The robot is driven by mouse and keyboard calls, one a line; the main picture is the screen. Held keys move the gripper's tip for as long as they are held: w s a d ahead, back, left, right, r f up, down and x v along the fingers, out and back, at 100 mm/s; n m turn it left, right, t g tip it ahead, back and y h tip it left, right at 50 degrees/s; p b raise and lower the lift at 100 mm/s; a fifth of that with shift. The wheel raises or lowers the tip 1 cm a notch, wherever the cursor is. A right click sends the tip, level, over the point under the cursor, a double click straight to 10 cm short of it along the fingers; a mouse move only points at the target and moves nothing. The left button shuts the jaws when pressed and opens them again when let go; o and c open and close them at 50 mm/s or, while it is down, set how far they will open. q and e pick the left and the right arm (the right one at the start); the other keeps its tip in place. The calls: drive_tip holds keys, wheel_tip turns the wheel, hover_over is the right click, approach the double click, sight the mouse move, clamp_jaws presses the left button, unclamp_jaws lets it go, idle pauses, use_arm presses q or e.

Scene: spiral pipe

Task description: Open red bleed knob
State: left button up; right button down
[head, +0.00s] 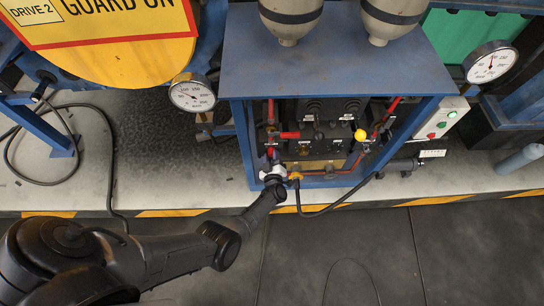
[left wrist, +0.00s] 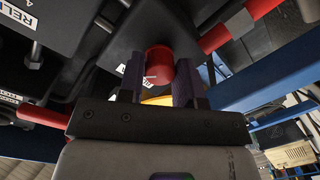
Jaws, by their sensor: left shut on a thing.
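The red bleed knob (left wrist: 159,62) is a short red cylinder with a white mark on its face, seen between my fingers in the left wrist view. My left gripper (left wrist: 160,80) has a dark finger on each side of it and is shut on it. In the head view my left gripper (head: 273,171) reaches the lower left front of the blue-framed cabinet (head: 340,60). The knob cannot be made out there behind my gripper. My right gripper is not in view.
Red pipes (left wrist: 242,25) run close to my fingers. A yellow-knobbed lever (head: 360,135), a brass fitting (head: 295,176) and a black hose (head: 330,207) are nearby. Gauges (head: 192,96) flank the cabinet. The dark floor (head: 400,260) in front is mostly clear.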

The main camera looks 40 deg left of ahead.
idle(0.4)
use_arm(q)
drive_tip(key=o, duration=0.9)
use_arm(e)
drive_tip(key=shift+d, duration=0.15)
use_arm(q)
drive_tip(key=shift+o, duration=0.2)
drive_tip(key=shift+s, duration=0.1)
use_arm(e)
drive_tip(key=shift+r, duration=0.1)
